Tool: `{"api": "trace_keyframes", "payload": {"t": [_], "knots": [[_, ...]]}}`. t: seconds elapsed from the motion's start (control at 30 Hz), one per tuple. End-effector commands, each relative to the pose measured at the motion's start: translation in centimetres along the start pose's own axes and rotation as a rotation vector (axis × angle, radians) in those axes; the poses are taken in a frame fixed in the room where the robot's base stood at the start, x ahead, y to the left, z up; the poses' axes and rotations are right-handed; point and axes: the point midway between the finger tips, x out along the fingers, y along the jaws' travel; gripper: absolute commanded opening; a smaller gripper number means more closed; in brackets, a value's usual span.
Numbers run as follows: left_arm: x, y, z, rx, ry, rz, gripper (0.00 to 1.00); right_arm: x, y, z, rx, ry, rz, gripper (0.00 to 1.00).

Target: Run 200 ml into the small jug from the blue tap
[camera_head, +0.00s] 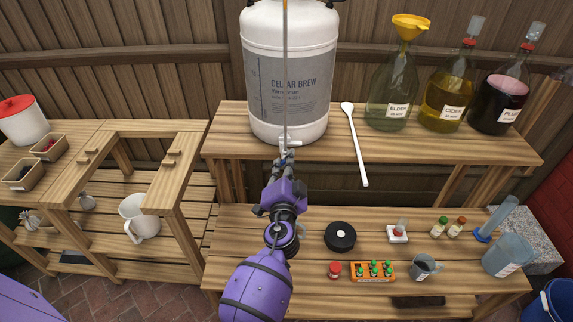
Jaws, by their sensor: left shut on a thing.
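A white keg (289,75) labelled "Cellar Brew" stands on the upper shelf. A small pale tap (290,143) is low on its front; I cannot make out a blue colour on it. A small grey see-through jug (424,267) stands on the lower bench to the right, apart from the gripper. Its fill level is too small to read. My right gripper is not in view.
A larger jug (508,256) stands right of the small one. A black disc (340,236), a red-lidded jar (334,269) and an orange rack (373,271) lie between arm and jug. A white spoon (355,143) lies beside the keg. Bottles stand at the back right.

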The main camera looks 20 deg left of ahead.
Motion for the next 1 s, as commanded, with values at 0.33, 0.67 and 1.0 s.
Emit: {"api": "trace_keyframes", "payload": {"t": [0.33, 0.67, 1.0], "knots": [[0.04, 0.07, -0.06, 0.326, 0.002, -0.002, 0.00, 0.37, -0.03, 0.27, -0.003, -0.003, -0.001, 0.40], [0.09, 0.04, -0.10, 0.615, 0.002, -0.004, 0.00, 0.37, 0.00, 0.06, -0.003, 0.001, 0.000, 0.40], [0.11, 0.05, -0.15, 0.802, 0.003, -0.006, 0.00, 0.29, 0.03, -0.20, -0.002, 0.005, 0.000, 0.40]]}}
